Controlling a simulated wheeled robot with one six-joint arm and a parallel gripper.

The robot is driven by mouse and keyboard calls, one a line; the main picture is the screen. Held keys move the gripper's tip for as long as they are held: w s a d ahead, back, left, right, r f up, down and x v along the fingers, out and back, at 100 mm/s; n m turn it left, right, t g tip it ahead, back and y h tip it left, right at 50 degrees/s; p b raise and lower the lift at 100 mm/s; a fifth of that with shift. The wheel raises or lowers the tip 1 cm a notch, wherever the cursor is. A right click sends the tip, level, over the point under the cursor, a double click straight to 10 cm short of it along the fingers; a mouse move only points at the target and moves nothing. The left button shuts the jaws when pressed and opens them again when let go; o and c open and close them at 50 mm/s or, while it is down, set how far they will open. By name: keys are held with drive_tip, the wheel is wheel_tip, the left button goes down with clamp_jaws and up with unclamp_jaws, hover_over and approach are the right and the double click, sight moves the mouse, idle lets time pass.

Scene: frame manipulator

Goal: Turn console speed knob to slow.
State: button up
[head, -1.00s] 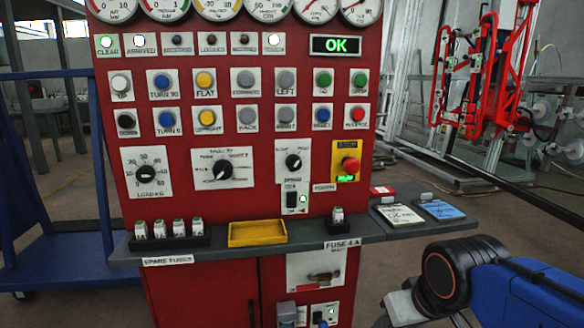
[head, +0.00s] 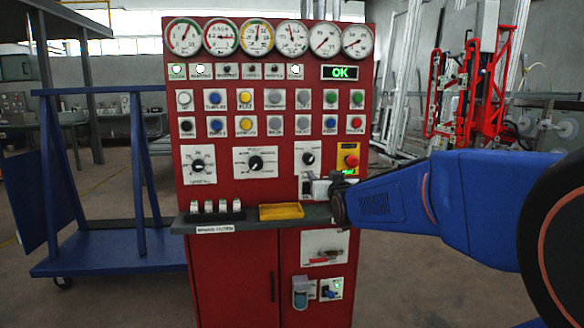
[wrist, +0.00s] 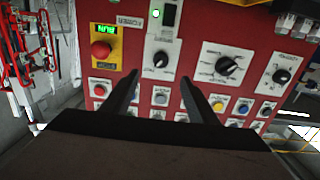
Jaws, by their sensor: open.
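The speed knob (head: 308,158) is a small black dial on a white plate, on the red console (head: 225,165), left of the red stop button (head: 351,161). The wrist view shows the console upside down, with the speed knob (wrist: 160,60) beyond and between the fingertips. My gripper (wrist: 161,82) is open and empty, its two dark fingers pointing at the panel, apart from the knob. In the head view my gripper (head: 322,189) is just below the knob, over the shelf's right part, and hides some of the panel there.
A larger black selector knob (head: 255,162) and a load knob (head: 197,166) sit to the left. A grey shelf (head: 240,225) with a yellow tray (head: 281,212) juts out below. A blue cart (head: 110,262) stands left. The floor before it is clear.

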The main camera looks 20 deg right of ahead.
approach(310, 161)
drive_tip(key=x, duration=0.9)
drive_tip(key=shift+w+f, duration=0.1)
drive_tip(key=shift+w, duration=0.1)
drive_tip(key=shift+c, duration=0.7)
drive_tip(key=c, duration=0.9)
